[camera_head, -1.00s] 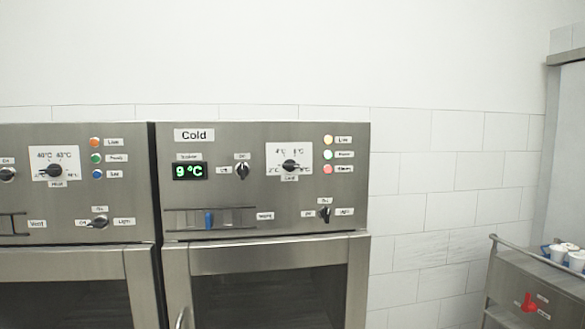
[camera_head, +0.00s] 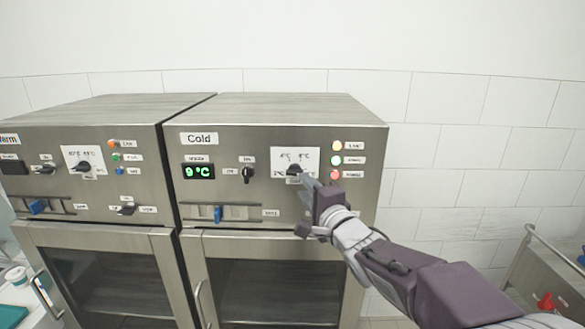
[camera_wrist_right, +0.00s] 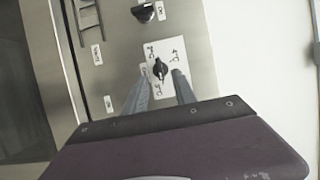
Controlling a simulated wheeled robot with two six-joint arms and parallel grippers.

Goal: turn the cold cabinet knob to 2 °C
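The cold cabinet (camera_head: 230,150), labelled "Cold", has a black temperature knob (camera_head: 293,170) on a white dial plate marked in °C. The knob also shows in the right wrist view (camera_wrist_right: 160,68); which mark it points at is too small to tell. The green display (camera_head: 198,171) reads 9 °C. My right gripper (camera_head: 308,181) is at the lower right of the knob in the head view. In the right wrist view its two fingers (camera_wrist_right: 161,76) are spread, one on each side of the knob, with gaps visible. Contact is not visible. My left gripper is out of view.
Another black knob (camera_head: 248,173) and a blue slider (camera_head: 218,213) are on the same panel. The warm cabinet (camera_head: 100,150) stands at left. A metal cart (camera_head: 545,270) is at right.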

